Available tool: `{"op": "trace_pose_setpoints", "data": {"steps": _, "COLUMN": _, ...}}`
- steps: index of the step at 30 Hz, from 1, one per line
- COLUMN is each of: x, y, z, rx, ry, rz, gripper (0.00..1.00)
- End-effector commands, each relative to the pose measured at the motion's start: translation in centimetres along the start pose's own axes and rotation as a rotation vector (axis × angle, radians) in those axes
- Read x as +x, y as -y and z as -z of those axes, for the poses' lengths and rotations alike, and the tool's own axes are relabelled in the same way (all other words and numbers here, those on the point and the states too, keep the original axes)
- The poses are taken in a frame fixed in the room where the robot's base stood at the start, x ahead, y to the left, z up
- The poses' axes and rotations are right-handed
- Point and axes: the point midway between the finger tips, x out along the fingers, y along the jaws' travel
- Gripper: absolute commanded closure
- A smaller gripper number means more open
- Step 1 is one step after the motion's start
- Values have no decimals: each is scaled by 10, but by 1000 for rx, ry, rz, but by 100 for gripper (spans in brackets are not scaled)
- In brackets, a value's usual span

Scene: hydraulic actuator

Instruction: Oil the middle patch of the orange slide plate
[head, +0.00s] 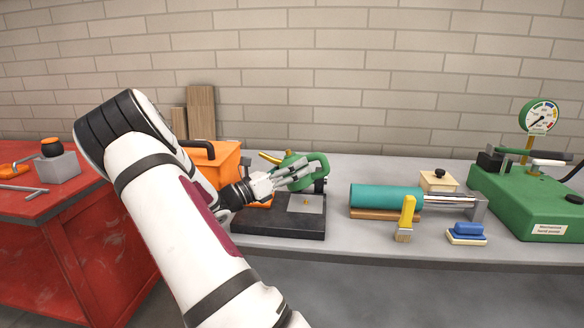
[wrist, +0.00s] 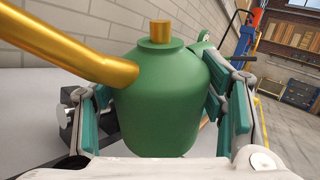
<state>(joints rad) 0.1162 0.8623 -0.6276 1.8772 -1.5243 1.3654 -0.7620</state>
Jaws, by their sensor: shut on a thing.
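My gripper (head: 290,178) is shut on a green oil can (wrist: 160,100) and holds it above a black base (head: 280,229). The can's fingers grip it on both sides in the wrist view. Its brass spout (wrist: 70,50) runs to the upper left there; in the head view the spout (head: 268,157) points left, and the can (head: 318,163) shows behind the gripper. A bit of orange (head: 263,203) shows below my wrist on the base, perhaps the slide plate. My arm and gripper hide most of it, and I cannot make out its middle patch.
A grey metal plate (head: 306,203) lies on the base's right part. To the right are a teal cylinder (head: 385,197), a yellow-handled brush (head: 407,212), a blue-topped block (head: 467,231) and a green hand pump (head: 530,205). An orange box (head: 222,160) stands behind my arm.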

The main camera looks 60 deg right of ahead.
Motion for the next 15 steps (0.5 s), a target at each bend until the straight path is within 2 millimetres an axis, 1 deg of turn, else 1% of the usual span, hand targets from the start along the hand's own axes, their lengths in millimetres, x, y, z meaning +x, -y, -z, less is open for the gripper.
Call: {"op": "trace_pose_setpoints", "data": {"steps": 15, "x": -4, "y": -4, "z": 15, "rx": -39, "ry": 39, "rz": 1, "gripper": 80}}
